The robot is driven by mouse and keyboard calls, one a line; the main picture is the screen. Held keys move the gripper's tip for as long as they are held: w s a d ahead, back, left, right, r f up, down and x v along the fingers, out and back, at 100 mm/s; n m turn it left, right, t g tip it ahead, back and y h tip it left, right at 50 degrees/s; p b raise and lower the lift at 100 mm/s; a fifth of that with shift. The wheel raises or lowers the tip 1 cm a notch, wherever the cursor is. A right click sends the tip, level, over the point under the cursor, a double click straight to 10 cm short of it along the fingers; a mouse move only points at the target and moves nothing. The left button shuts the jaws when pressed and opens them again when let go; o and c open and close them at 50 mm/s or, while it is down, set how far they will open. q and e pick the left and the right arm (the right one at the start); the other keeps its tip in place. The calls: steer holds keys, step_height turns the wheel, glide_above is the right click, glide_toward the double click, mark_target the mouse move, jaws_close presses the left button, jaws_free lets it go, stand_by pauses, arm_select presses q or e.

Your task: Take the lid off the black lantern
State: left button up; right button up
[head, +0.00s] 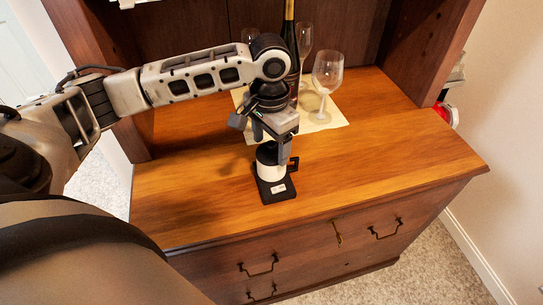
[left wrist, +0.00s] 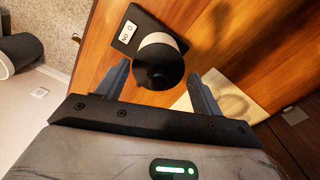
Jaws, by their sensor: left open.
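The black lantern (head: 278,193) stands upright on the wooden counter, with a square black base, a small white label and a pale middle. Its round dark lid (head: 266,153) is partly hidden by my left gripper in the head view. My left gripper (head: 276,147) points down just above the lantern. In the left wrist view, my left gripper (left wrist: 168,68) is open, with one finger on each side of the dark lid (left wrist: 158,70) and a gap on both sides. The lantern base (left wrist: 127,33) shows beyond the lid. My right gripper is not in view.
Behind the lantern, a dark bottle (head: 289,25) and wine glasses, the nearest a clear one (head: 327,75), stand on a cream cloth (head: 318,118). Hutch side walls rise left and right. The counter (head: 400,155) is clear to the lantern's right; its front edge is close.

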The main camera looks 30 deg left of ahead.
mark_target(272, 151)
arm_select(q)
step_height(272, 151, down, 5)
steer(key=shift+d+f, duration=0.15)
steer(key=shift+c, duration=0.4)
steer(key=c, duration=0.6)
steer(key=shift+o, duration=0.2)
